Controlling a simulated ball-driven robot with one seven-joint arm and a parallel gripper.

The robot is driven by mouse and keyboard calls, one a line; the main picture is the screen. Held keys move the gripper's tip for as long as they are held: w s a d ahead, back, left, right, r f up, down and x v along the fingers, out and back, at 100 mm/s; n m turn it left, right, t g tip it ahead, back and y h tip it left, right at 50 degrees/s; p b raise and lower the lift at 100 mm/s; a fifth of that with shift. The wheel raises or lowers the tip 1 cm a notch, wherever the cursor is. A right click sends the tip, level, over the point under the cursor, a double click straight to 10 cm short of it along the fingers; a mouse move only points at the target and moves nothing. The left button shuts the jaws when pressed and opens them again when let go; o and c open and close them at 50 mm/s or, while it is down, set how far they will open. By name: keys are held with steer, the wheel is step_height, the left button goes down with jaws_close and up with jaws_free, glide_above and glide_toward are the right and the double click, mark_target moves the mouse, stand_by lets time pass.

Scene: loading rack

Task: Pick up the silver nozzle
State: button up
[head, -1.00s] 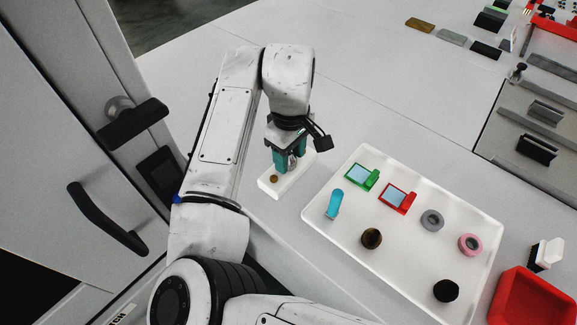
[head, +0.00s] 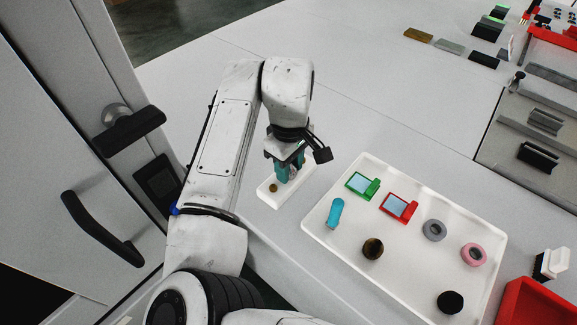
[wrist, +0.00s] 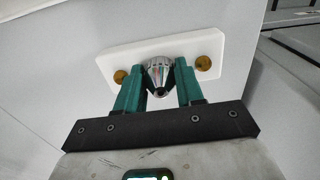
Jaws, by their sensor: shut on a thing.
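The silver nozzle (wrist: 160,73) is a shiny, tapered piece between the two teal fingers of my gripper (wrist: 161,84) in the wrist view. My gripper is shut on it. The nozzle is over the middle of a small white block (wrist: 140,56) with a brass round at each end. I cannot tell whether the nozzle still touches the block. In the head view my gripper (head: 288,172) points down over the white block (head: 271,199), and its fingers hide the nozzle.
A white tray (head: 328,246) to the right holds green and red framed pieces, a blue piece, and several rings and round pieces. A red bin (head: 535,305) is at the lower right. A grey door with black handles (head: 100,228) is at the left.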

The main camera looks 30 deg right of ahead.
steer(key=shift+r, duration=0.45)
step_height(320, 180, up, 2)
steer(key=shift+r+b, duration=0.2)
steer(key=shift+b, duration=0.15)
steer(key=s+d+r+p, duration=0.2)
steer(key=s+r+p, duration=0.1)
steer(key=s+r, duration=0.3)
steer(key=s+d+r+p, duration=0.2)
steer(key=s+r+p, duration=0.1)
steer(key=s+r, duration=0.4)
steer(key=shift+d+r, duration=0.35)
steer(key=shift+r, duration=0.05)
steer(key=shift+s+f, duration=0.1)
